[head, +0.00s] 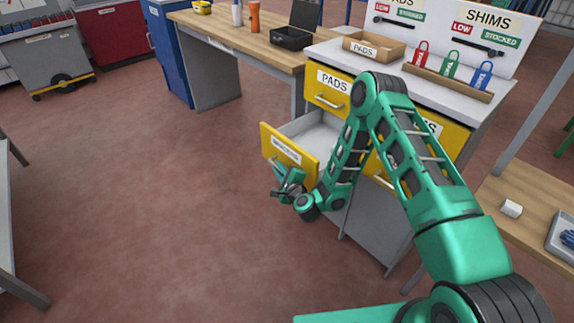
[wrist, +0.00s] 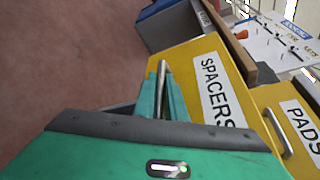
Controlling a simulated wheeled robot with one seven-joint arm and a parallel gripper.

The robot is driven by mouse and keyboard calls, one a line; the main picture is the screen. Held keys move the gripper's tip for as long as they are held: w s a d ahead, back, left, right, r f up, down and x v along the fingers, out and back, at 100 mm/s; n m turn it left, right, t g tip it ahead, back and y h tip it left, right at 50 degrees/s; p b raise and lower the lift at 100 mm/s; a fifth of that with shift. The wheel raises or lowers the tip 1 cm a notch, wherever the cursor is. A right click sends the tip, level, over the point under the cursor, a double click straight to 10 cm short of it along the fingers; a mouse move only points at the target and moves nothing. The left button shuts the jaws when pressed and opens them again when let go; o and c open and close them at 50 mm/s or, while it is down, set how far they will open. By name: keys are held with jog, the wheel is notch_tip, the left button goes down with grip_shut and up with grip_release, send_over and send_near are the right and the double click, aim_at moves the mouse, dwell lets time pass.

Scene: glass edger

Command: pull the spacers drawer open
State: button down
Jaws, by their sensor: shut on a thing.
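The spacers drawer has a yellow front (head: 289,150) with a white label, and it stands pulled well out of the cabinet in the head view. Its pale grey inside (head: 316,132) shows and looks empty where visible. My gripper (head: 284,190) is at the lower front of this drawer, shut on its handle. In the wrist view the SPACERS label (wrist: 215,88) is close, and the metal handle (wrist: 161,75) runs between my green fingers. Part of the handle is hidden by the gripper.
The yellow pads drawer (head: 328,92) is shut above. More yellow drawers sit to the right, partly behind my arm. A cardboard pads tray (head: 373,46) and several coloured tags stand on the cabinet top. A wooden workbench (head: 240,36) is behind. The floor (head: 150,190) to the left is clear.

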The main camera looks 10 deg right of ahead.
jog(key=shift+s+a+r, duration=0.1)
jog(key=shift+s+a, duration=0.1)
jog(key=shift+a, duration=0.3)
jog(key=c, duration=1.8)
grip_release()
jog(key=shift+s, duration=0.1)
jog(key=shift+v, duration=5.25)
